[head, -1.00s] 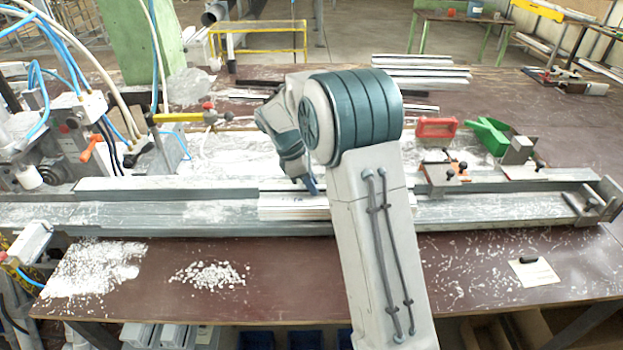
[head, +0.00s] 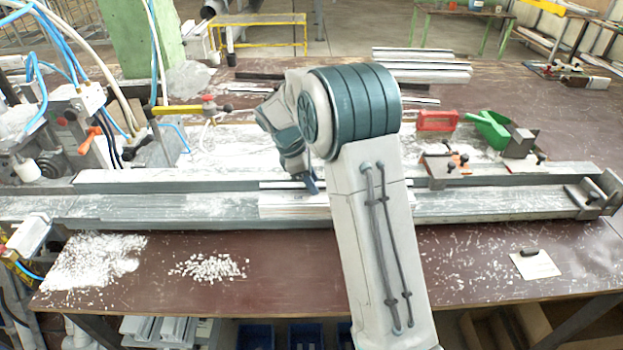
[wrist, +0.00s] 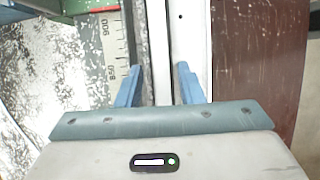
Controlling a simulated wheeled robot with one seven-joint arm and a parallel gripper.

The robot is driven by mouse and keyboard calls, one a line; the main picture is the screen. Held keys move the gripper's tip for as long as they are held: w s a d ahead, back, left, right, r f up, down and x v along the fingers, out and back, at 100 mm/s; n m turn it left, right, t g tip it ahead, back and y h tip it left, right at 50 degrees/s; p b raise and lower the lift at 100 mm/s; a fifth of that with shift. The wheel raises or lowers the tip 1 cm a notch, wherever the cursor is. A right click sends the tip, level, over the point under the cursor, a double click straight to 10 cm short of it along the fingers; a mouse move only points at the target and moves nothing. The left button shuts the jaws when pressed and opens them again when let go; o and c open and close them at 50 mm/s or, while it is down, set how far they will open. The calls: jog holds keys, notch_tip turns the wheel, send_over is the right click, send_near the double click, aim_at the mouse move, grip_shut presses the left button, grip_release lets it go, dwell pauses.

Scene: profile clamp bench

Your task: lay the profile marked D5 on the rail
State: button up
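A short white profile (head: 285,207) lies along the long grey rail (head: 140,209), left of my arm. Small dark marks show on it, too small to read as D5. The right finger overlaps the profile's white face. I cannot tell whether either finger touches it. My arm hides part of the rail.
A clamp block with dark knobs (head: 447,165) and an end stop (head: 592,195) stand at the right of the rail. More profiles (head: 425,67) lie at the back. The wrist view shows a scale (wrist: 115,50).

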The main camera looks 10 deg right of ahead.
jog(key=shift+o, duration=0.3)
jog(key=v, duration=1.3)
jog(key=s+d+r+m+t+y, duration=0.1)
jog(key=s+d+r+m, duration=0.2)
jog(key=s, duration=0.5)
jog(key=s+d+f+m+t+y, duration=0.1)
jog(key=s+f+m, duration=0.2)
jog(key=s+m, duration=0.3)
jog(key=s+d+f+m+t+y, duration=0.1)
jog(key=s+m, duration=0.5)
jog(key=s, duration=1)
jog(key=shift+f+m+t+y, duration=0.4)
jog(key=shift+f+t+y, duration=0.1)
jog(key=shift+f+y, duration=0.3)
